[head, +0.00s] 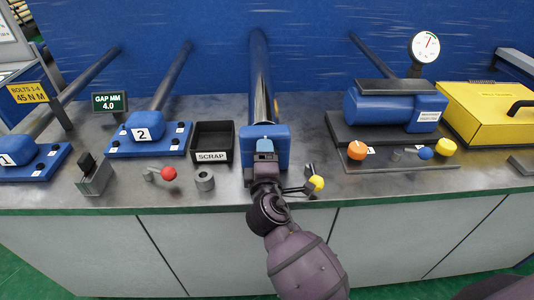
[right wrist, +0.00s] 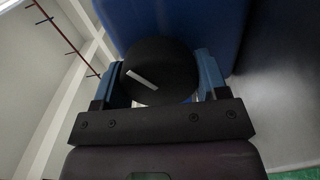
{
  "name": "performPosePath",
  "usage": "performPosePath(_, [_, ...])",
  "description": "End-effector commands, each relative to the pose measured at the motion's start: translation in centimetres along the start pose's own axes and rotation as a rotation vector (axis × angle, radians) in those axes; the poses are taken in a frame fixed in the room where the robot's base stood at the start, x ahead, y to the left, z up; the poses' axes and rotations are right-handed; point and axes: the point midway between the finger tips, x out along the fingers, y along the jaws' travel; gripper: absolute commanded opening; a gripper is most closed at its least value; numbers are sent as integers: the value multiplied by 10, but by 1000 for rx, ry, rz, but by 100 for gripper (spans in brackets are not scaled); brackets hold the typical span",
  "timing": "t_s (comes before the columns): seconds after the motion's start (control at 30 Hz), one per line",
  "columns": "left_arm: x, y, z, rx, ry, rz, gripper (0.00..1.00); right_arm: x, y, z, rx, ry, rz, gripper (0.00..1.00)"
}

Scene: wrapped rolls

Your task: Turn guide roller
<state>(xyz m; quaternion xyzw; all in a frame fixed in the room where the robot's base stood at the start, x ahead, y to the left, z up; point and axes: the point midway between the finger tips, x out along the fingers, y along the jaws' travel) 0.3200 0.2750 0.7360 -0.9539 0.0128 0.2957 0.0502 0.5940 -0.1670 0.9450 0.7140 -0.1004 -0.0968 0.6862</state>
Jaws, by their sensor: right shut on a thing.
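The guide roller (head: 260,75) is a long shiny cylinder running back from a blue housing (head: 280,133) at the middle of the bench. My right gripper (head: 265,150) is at the front of this housing. In the right wrist view, my right gripper (right wrist: 158,78) has its blue fingers on both sides of a round black knob (right wrist: 165,62) and is shut on it. A white line on the knob's face slants down to the right. The blue housing (right wrist: 180,20) shows behind the knob. In the head view the gripper hides the knob. My left gripper is not in view.
A black scrap bin (head: 213,138) and a red-knobbed lever (head: 168,174) stand left of the housing. A yellow-knobbed handle (head: 316,183) is close to the right of my wrist. Farther right are a blue motor unit (head: 395,109) and a yellow case (head: 490,112).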

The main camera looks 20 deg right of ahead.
Motion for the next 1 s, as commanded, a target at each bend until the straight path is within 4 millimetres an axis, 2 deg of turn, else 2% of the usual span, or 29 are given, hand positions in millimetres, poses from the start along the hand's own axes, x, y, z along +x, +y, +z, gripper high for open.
performPosePath(0.03, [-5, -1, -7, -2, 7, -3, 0, 0, 7, 0, -47, -1, 5, 43])
performPosePath(0.47, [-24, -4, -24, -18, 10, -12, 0, 1, 4, 1, -457, 0, 4, 43])
performPosePath(1.0, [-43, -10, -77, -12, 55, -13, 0, 1, 0, 2, -910, -1, 3, 43])
